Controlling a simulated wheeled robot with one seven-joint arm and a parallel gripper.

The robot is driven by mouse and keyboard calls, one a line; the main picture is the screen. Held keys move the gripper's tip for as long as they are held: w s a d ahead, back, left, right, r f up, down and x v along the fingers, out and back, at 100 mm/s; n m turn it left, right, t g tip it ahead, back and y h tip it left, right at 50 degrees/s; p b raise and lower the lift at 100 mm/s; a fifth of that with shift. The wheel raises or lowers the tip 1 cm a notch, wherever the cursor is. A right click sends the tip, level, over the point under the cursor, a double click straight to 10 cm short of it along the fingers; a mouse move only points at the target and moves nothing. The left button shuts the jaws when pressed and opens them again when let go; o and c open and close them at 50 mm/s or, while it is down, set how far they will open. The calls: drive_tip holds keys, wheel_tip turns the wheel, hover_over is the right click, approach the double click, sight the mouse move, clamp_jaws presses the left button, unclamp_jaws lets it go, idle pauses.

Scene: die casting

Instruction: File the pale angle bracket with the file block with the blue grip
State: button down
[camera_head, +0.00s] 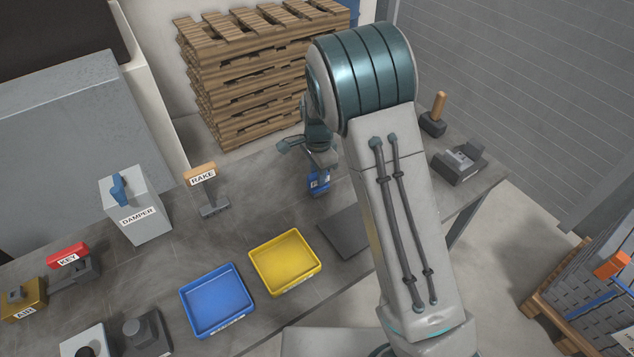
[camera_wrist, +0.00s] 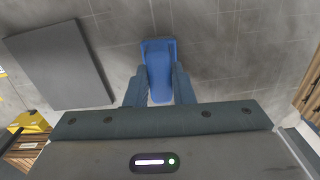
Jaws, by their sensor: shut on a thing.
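My gripper (camera_head: 319,167) is shut on the file block with the blue grip (camera_head: 318,182). In the wrist view the blue block (camera_wrist: 158,62) sits between the two fingers (camera_wrist: 159,88). It is over the grey table, and I cannot tell whether its lower end touches the surface. A small pale piece (camera_head: 462,156) shows in a dark grey fixture (camera_head: 458,170) at the table's right end. It may be the pale angle bracket, but it is too small to be sure. My gripper is left of that fixture and apart from it.
A flat dark plate (camera_head: 346,232) lies in front of my gripper. Yellow (camera_head: 285,262) and blue (camera_head: 217,300) trays stand front left. The RAKE (camera_head: 201,177) and DAMPER (camera_head: 137,207) stations are left. A wooden-handled tool (camera_head: 437,113) stands behind the fixture.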

drive_tip(key=shift+r+p, duration=1.9)
drive_tip(key=shift+r, duration=0.95)
